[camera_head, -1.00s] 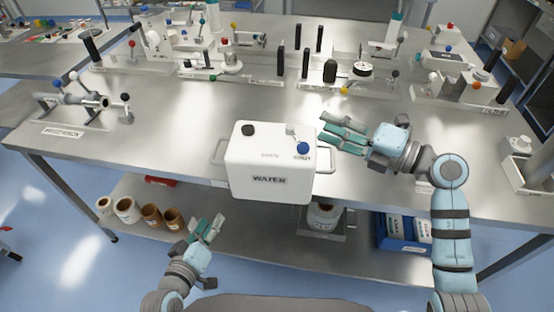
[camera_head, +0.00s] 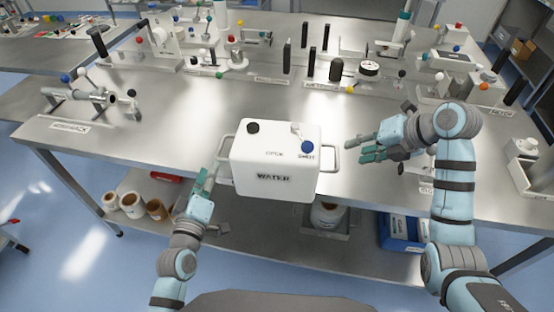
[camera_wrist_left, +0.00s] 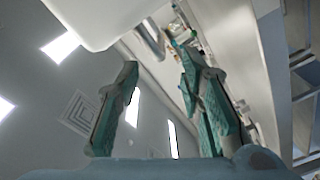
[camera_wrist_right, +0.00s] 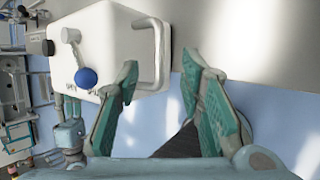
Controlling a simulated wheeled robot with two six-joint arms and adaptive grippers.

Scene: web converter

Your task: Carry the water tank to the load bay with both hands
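The white water tank (camera_head: 272,165), marked WATER, stands upright at the front edge of the steel table. It has a black cap, a blue knob and a loop handle on each side. My left gripper (camera_head: 208,178) is open and empty close to the left handle (camera_head: 222,162); I cannot tell if they touch. In the left wrist view the tank (camera_wrist_left: 95,15) is at the top left, beyond the open fingers (camera_wrist_left: 160,105). My right gripper (camera_head: 362,148) is open and empty, right of the right handle (camera_head: 332,158). The right wrist view shows that handle (camera_wrist_right: 157,50) clear of the fingers (camera_wrist_right: 168,95). I cannot identify the load bay.
Fixtures with knobs and posts (camera_head: 337,70) line the back of the table (camera_head: 180,130). A pipe fixture (camera_head: 90,98) stands at the left. Brown and white rolls (camera_head: 132,204) and a blue bin (camera_head: 402,232) sit on the lower shelf.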

